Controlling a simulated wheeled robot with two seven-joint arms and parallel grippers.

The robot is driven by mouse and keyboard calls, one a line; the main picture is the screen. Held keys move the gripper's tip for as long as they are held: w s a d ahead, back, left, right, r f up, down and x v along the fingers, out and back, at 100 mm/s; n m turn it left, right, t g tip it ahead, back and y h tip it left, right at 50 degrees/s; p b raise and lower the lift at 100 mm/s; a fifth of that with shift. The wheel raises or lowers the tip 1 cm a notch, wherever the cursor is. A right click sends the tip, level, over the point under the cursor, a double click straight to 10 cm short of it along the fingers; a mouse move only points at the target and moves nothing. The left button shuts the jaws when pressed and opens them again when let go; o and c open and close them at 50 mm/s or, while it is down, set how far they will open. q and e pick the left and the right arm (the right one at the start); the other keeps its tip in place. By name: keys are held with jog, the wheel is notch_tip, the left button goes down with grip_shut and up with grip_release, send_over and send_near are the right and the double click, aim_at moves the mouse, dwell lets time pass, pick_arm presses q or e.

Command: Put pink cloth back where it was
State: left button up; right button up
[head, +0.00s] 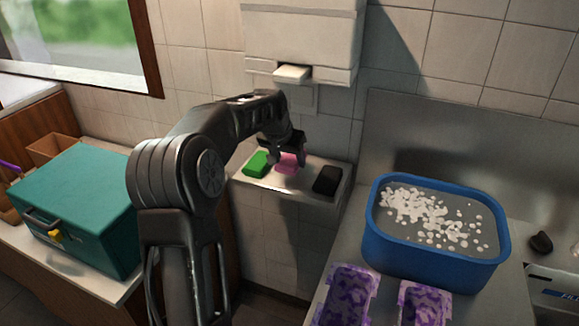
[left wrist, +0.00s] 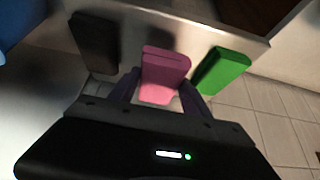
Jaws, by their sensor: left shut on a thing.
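The pink cloth (head: 288,166) is a small folded block at the small wall shelf (head: 275,184), between a green block and a black block. My left gripper (head: 287,160) reaches down over it from above and is shut on it. In the left wrist view the pink cloth (left wrist: 164,70) sits between the two fingers, and the shelf shows beyond it. I cannot tell whether its underside touches the shelf. My right gripper is not in view.
The green block (head: 257,163) and black block (head: 327,179) lie close on either side. A white dispenser (head: 300,40) hangs above. A blue basin (head: 435,235) with white bits stands right, near purple patterned things (head: 347,295). A teal box (head: 80,205) stands left.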

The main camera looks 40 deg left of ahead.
aim_at(290, 178)
pick_arm(q)
jog(key=shift+f, duration=0.1)
notch_tip(290, 178, down, 3)
jog(key=shift+p, duration=0.4)
jog(key=shift+w+f+p, duration=0.15)
jog(key=shift+f+p, duration=0.05)
jog(key=shift+p, duration=0.15)
jog(key=shift+f, duration=0.15)
jog(key=shift+f, duration=0.1)
jog(key=o, duration=0.7)
jog(key=shift+f+b, duration=0.15)
jog(key=shift+b, duration=0.2)
jog(key=o, duration=0.5)
